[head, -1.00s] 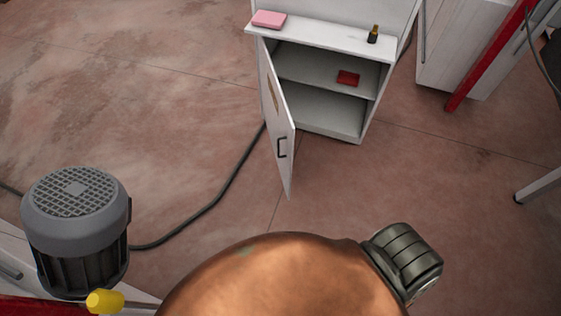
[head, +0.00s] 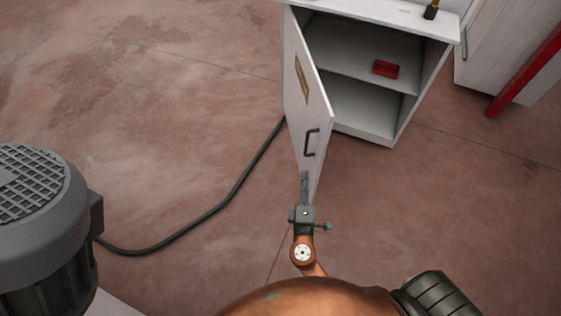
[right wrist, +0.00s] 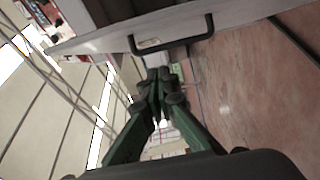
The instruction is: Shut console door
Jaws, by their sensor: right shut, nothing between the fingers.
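The console door (head: 307,98) is a white panel hinged at the left of the white cabinet (head: 372,142). It stands wide open toward me. Its dark handle (head: 311,142) is near the free edge; the handle also shows across the top of the right wrist view (right wrist: 172,45). My right gripper (head: 304,176) is shut and empty, just below the handle in the head view, overlapping the door's lower corner. I cannot tell whether it touches the door. In the right wrist view its green fingers (right wrist: 158,82) are together, below the handle. My left gripper is not in view.
A red box (head: 386,68) lies on the cabinet's inner shelf, and a small dark bottle (head: 431,10) stands on top. A grey motor (head: 40,225) is at the left. A black cable (head: 215,198) runs over the floor to the cabinet. Floor right of the door is clear.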

